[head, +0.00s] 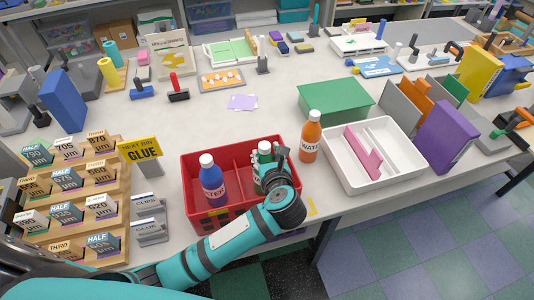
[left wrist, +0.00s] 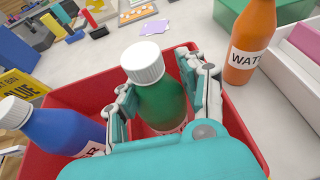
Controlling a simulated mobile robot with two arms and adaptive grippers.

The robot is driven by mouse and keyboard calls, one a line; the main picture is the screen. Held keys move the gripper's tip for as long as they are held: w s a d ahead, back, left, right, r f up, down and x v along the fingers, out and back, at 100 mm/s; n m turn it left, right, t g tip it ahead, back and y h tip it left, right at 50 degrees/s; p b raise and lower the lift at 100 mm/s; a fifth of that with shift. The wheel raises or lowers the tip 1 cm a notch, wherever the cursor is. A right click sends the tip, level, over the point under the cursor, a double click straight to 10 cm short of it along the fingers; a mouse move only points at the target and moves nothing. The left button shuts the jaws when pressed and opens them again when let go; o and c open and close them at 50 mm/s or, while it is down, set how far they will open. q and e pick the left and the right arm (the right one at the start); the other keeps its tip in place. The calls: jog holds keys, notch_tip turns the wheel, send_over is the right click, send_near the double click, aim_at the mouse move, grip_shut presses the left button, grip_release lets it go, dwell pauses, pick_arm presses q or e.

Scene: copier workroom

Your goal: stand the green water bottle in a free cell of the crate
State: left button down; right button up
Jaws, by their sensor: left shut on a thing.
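The green water bottle (head: 264,158) with a white cap is upright inside the right part of the red crate (head: 190,163). My left gripper (head: 281,158) is shut on it from the front. In the left wrist view the bottle (left wrist: 158,95) stands between both fingers (left wrist: 163,100), its lower part hidden by the gripper and my arm. I cannot tell whether its base touches the crate floor. A blue water bottle (head: 212,182) stands in the left cell, beyond a red divider. My right gripper is not in view.
An orange water bottle (head: 310,138) stands on the table just right of the crate. A glue sign (head: 140,149) and stepped box rack (head: 118,187) stand left. The table behind the crate is mostly clear.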

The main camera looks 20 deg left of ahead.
pick_arm(q)
jog(key=c, duration=1.2)
grip_release()
jog(key=shift+f, duration=0.2)
jog(key=o, duration=0.5)
jog(key=shift+r, duration=0.1)
jog(key=shift+c, duration=0.2)
jog(key=shift+r, duration=0.25)
jog(key=b+v, duration=0.3)
jog(key=v, duration=0.9)
jog(key=shift+d+f, duration=0.1)
jog(key=shift+f, duration=0.1)
